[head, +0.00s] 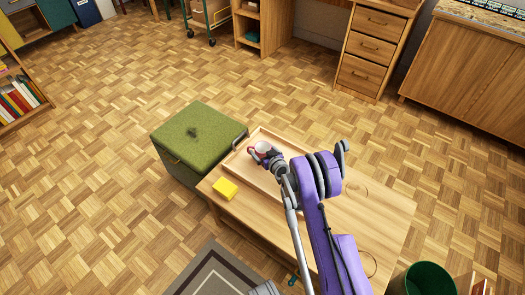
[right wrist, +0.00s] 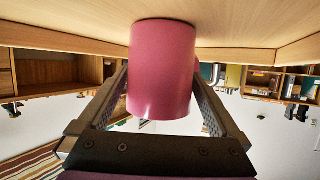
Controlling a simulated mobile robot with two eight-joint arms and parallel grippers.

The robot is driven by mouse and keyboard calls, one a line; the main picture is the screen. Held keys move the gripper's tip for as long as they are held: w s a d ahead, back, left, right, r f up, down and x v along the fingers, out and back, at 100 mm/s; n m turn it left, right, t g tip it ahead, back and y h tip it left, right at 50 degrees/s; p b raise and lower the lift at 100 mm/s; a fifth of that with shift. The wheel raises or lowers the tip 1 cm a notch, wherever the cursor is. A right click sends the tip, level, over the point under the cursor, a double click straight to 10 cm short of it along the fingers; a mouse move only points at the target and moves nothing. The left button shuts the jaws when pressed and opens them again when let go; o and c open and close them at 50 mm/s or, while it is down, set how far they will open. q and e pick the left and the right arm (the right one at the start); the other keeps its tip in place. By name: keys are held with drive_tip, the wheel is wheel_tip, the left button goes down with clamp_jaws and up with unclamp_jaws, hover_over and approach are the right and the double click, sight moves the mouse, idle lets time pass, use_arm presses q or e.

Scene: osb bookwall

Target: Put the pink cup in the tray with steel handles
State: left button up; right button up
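The wooden tray (head: 262,182) with steel handles lies on the low wooden table; one handle (head: 240,139) shows at its far left. The pink cup (right wrist: 162,70), with a pale inside, is at the tray's far part in the head view (head: 262,147). My right gripper (head: 268,154) is at the cup. In the right wrist view its fingers (right wrist: 162,95) lie along both sides of the cup and appear closed on it. There the cup's base appears against the wooden surface, inside the low wall. My left gripper is not clearly visible.
A yellow block (head: 225,189) lies on the table (head: 375,212), left of the tray. A green-topped box (head: 198,135) stands beside the table. A green bin (head: 428,280) is at the lower right. The table's right part has free room.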

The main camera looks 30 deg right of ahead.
drive_tip(key=shift+s+r, duration=0.25)
drive_tip(key=shift+r, duration=0.1)
drive_tip(key=p+v, duration=0.2)
drive_tip(key=v, duration=0.9)
drive_tip(key=s+a+r+n+g+y, duration=0.1)
drive_tip(key=s+a+r+g+y, duration=0.1)
drive_tip(key=s+a+r, duration=0.4)
drive_tip(key=s+a+r+n+g+y, duration=0.1)
drive_tip(key=s+a+r+g, duration=0.15)
drive_tip(key=a+r, duration=0.75)
drive_tip(key=s+a+r+g, duration=0.1)
drive_tip(key=s+a+g, duration=0.1)
drive_tip(key=s, duration=0.8)
drive_tip(key=s+a+r+g+h, duration=0.1)
drive_tip(key=s+a+g, duration=0.1)
drive_tip(key=s, duration=0.8)
drive_tip(key=shift+s+r+m+g+h, duration=0.15)
drive_tip(key=shift+s+m+g+h, duration=0.15)
drive_tip(key=shift+s+g, duration=0.1)
